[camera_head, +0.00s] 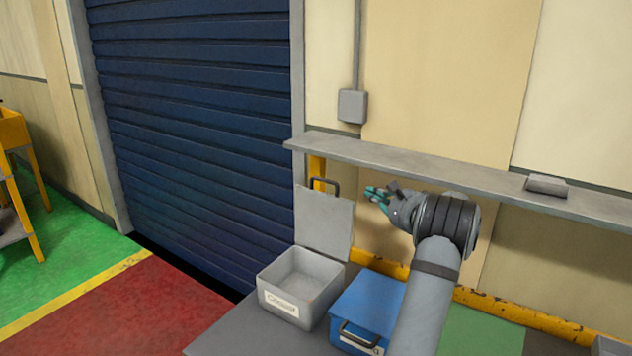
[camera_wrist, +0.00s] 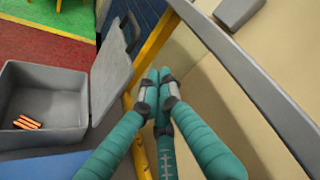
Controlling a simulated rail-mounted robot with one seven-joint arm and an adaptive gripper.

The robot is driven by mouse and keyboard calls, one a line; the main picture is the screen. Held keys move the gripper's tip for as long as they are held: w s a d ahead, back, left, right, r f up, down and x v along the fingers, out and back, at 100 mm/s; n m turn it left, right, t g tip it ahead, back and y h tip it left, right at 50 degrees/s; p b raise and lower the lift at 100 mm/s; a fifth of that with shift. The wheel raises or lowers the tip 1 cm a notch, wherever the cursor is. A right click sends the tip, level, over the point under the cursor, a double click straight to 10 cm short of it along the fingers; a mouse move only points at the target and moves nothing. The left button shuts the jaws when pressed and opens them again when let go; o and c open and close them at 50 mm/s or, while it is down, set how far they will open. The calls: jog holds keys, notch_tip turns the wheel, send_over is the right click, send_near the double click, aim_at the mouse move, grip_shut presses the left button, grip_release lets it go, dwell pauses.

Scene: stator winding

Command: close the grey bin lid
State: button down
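The grey bin (camera_head: 290,303) stands on the table with its top open and a white label on its front. Its grey lid (camera_head: 323,222) stands raised at the back edge, with a dark handle (camera_head: 331,184) on top. In the wrist view the bin (camera_wrist: 50,128) is at left, with its tilted lid (camera_wrist: 111,72) beside my fingers. My gripper (camera_head: 375,198) is right of the raised lid's upper part, apparently apart from it. In the wrist view my teal fingers (camera_wrist: 158,75) come together at their tips, with nothing between them.
Several copper-coloured pieces (camera_wrist: 27,123) lie inside the bin. A blue bin (camera_head: 366,302) stands right of it, partly hidden by my arm. A grey shelf (camera_head: 440,167) runs along the wall, above and behind my gripper. A yellow post (camera_head: 317,171) stands behind the lid.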

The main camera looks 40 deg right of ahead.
jog(key=w+a+p, duration=0.1)
jog(key=w+p, duration=0.7)
jog(key=shift+w+a, duration=0.15)
jog(key=shift+a, duration=0.1)
dwell(0.4)
jog(key=shift+f, duration=0.1)
